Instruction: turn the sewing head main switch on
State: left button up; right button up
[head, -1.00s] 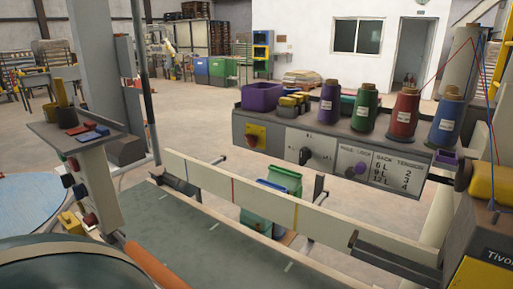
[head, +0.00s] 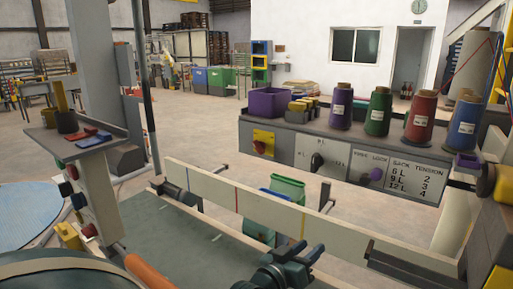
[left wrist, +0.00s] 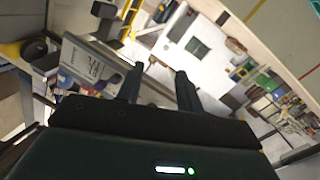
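The grey control panel (head: 284,148) hangs beyond the white rail. At its left end is a red knob on a yellow plate (head: 263,142); right of it is a black rotary switch on a pale plate (head: 317,161). Labels too small to read leave unclear which is the main switch. My left gripper (head: 313,252) is at lower centre in the head view, on the near side, apart from the panel. In the left wrist view its fingers (left wrist: 159,70) are spread, with nothing between them. The panel (left wrist: 90,62) shows there tilted, left of the fingers. My right gripper is not seen.
The white rail (head: 262,205) crosses between my left gripper and the panel. Thread cones (head: 377,112) and a purple bin (head: 267,103) stand atop the panel. A purple knob (head: 376,174) is right of the black switch. A dark piece (head: 178,193) lies by the rail's left end.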

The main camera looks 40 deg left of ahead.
pick_arm(q)
jog(key=w+a+r+n+t+y, duration=0.35)
jog(key=a+r+n+y, duration=0.25)
jog(key=a, duration=0.2)
jog(key=n+g+y, duration=0.3)
jog(key=n+y, duration=0.7)
jog(key=y, duration=0.1)
send_near(256, 148)
jog(key=p+x, duration=0.1)
jog(key=x, duration=0.8)
jog(key=shift+w+a+r+p, duration=0.1)
jog(key=shift+w+p, duration=0.1)
jog(key=shift+p, duration=0.1)
jog(key=shift+w+a+r, duration=0.35)
jog(key=shift+w+a, duration=0.05)
jog(key=shift+w, duration=0.05)
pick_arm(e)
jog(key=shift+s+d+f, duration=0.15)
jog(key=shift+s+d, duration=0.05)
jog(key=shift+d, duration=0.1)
pick_arm(q)
jog(key=shift+c, duration=0.2)
